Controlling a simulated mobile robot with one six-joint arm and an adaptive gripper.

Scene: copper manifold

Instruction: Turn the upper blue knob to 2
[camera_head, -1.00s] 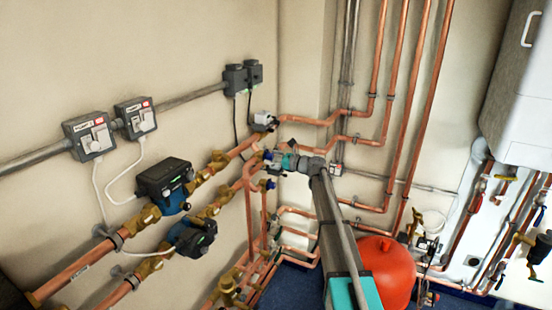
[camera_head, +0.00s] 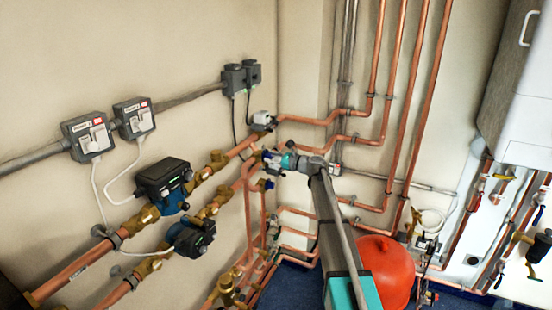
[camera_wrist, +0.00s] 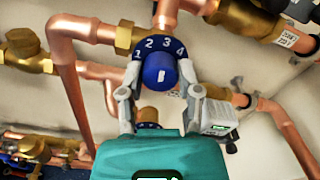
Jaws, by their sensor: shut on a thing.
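The upper blue knob (camera_wrist: 160,66) is in the middle of the wrist view, on a brass valve. Its collar carries white numbers 1, 2, 3 and 4, and a white mark shows on its face. My gripper (camera_wrist: 160,92) has one finger on each side of the knob and is shut on it. In the head view my gripper (camera_head: 274,158) is at the upper valve on the copper pipes and mostly hides the knob. The lower blue knob (camera_head: 268,184) sits just below it.
Copper pipes (camera_head: 250,205) run close around the valves. Two pumps (camera_head: 165,185) are on the left, under grey switch boxes (camera_head: 88,136). A red tank (camera_head: 385,268) stands to the right of my arm. A white boiler (camera_head: 520,90) hangs at the right.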

